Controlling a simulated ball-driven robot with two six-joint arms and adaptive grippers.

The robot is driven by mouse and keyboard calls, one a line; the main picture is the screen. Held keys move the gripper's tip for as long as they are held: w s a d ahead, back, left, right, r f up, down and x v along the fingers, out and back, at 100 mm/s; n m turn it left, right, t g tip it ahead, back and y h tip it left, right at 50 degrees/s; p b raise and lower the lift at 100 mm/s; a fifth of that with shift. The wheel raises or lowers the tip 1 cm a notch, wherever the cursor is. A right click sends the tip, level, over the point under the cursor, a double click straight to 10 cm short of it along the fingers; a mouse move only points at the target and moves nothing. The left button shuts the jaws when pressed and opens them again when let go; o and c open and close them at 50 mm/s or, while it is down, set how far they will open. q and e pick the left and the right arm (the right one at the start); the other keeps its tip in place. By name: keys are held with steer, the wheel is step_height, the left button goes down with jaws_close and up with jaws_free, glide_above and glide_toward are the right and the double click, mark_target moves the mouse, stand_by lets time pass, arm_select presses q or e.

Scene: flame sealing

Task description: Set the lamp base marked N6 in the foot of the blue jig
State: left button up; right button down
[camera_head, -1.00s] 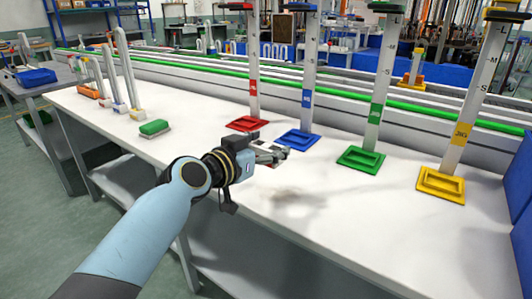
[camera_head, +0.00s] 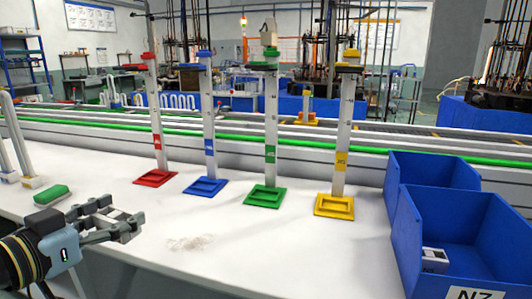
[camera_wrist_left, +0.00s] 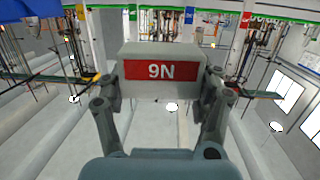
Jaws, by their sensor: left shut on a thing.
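My left gripper (camera_head: 125,225) is at the lower left of the head view, shut on a small pale lamp base. The left wrist view shows this lamp base (camera_wrist_left: 160,90) between the fingers (camera_wrist_left: 160,100), with a red label reading "9N", which is N6 upside down. The blue jig (camera_head: 209,125) stands upright further back and to the right of the gripper. Its blue foot (camera_head: 205,187) is a flat frame on the table, and no base shows in it. The gripper and base are apart from the foot. My right gripper is not in view.
Red (camera_head: 157,130), green (camera_head: 270,135) and yellow (camera_head: 342,140) jigs stand in the same row. A green-topped block (camera_head: 52,194) lies left, near my gripper.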

arm_select(q)
steer(key=s+d+r, duration=0.1)
steer(key=s+r, duration=0.1)
steer(key=r, duration=0.1)
steer(key=s+d+r+m+h, duration=0.1)
steer(key=s+d+r, duration=0.1)
steer(key=r, duration=0.1)
steer(key=s+d+r+g+h, duration=0.1)
steer(key=s+r, duration=0.1)
steer(key=r, duration=0.1)
steer(key=shift+s+d+r+m, duration=0.2)
steer(key=shift+d+r+m, duration=0.1)
steer(key=shift+r, duration=0.05)
